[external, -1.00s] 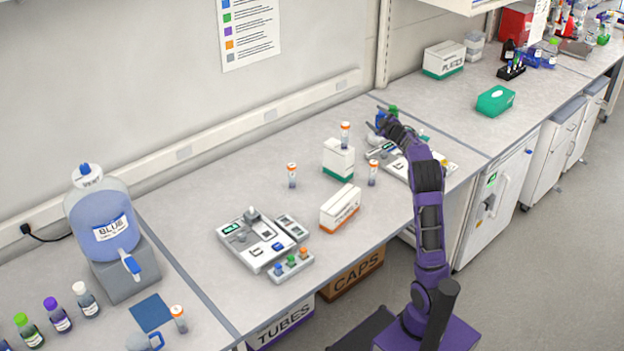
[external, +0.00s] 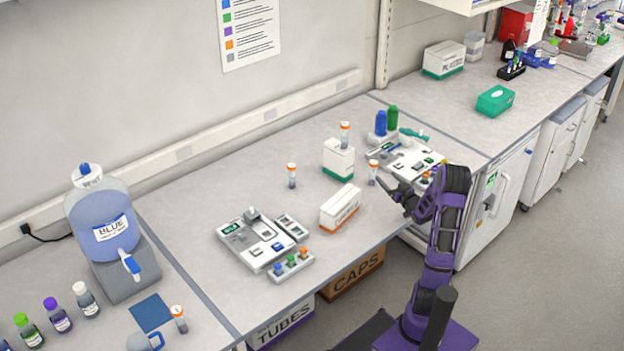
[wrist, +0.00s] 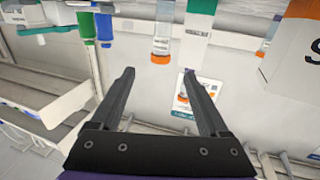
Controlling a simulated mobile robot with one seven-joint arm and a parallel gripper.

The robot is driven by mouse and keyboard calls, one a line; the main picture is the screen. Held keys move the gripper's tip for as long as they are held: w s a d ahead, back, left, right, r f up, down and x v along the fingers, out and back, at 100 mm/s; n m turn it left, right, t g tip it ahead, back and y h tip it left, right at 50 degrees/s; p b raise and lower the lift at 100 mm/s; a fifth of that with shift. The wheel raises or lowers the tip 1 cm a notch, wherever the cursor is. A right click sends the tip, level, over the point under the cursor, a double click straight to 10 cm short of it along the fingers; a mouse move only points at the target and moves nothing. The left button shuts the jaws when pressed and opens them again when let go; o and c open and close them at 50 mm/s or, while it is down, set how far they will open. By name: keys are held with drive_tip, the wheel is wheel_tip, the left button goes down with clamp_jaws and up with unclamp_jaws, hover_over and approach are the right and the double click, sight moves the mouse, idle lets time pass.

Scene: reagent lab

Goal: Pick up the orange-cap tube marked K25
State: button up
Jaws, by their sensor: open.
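Several clear tubes with orange caps stand in the external view, and I cannot read K25 on any of them. One tube (external: 373,170) stands on the bench just beyond my gripper (external: 386,187). Another tube (external: 345,135) stands on a white box with a green base, one (external: 292,175) on the open bench, and one (external: 178,318) at the near left. In the wrist view, the scene is upside down; a tube (wrist: 162,38) appears ahead of my open, empty gripper (wrist: 160,76), apart from the fingers. Another tube (wrist: 265,44) is partly seen at right.
The green-based box (external: 338,161) and an orange-striped box (external: 340,210) stand near my gripper. A white instrument tray (external: 400,152) with blue and green bottles (external: 392,117) behind it is to the right. Bare bench lies between the boxes and the left device (external: 258,240).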

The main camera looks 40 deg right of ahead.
sight(373, 173)
drive_tip(key=x, duration=1.3)
drive_tip(key=shift+w, duration=0.35)
clamp_jaws()
